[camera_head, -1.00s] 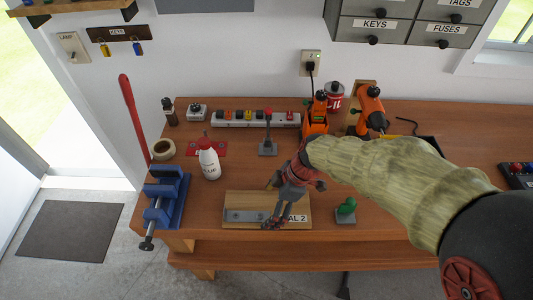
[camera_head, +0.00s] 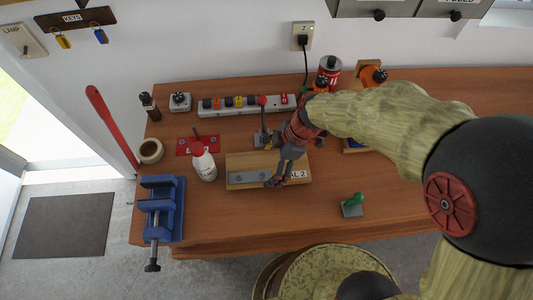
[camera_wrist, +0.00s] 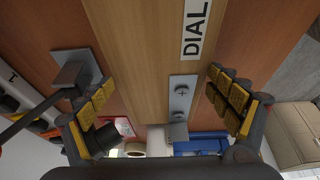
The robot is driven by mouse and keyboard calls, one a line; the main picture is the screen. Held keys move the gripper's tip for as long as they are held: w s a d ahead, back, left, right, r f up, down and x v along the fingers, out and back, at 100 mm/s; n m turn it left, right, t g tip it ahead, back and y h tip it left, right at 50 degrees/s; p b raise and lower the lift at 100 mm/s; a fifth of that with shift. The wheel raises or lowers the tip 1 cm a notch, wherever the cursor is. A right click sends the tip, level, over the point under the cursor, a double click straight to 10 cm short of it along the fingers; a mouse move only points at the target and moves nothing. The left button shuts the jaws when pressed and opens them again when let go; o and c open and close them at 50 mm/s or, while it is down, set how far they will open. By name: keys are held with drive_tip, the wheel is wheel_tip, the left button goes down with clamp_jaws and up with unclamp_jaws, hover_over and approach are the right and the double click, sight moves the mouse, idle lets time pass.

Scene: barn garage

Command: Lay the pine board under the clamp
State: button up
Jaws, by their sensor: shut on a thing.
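The pine board (camera_head: 240,161) lies on the workbench, with a grey metal strip (camera_head: 246,178) and a "DIAL 2" label near its front edge. The clamp (camera_head: 262,138), a grey toggle with a red-tipped handle, stands just behind the board's far edge. In the wrist view the clamp (camera_wrist: 73,72) is beside the board's left edge; I cannot tell whether any of it overhangs the board. My gripper (camera_head: 279,168) is over the board, shut across its width. In the wrist view, the yellow-padded fingers of my gripper (camera_wrist: 164,100) flank the board (camera_wrist: 138,60).
A white glue bottle (camera_head: 204,164) stands close to the board's left end. A blue vise (camera_head: 163,205) is at the bench's left corner. A power strip (camera_head: 220,107) lies behind the clamp. The bench front (camera_head: 260,220) is clear.

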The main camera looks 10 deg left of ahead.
drive_tip(key=shift+s+d+f, duration=0.1)
drive_tip(key=shift+f, duration=0.65)
drive_tip(key=shift+s, duration=0.2)
drive_tip(key=shift+s+r, duration=0.1)
drive_tip(key=shift+r, duration=0.05)
drive_tip(key=o, duration=1.7)
drive_tip(key=shift+f, duration=0.2)
drive_tip(key=shift+r, duration=0.15)
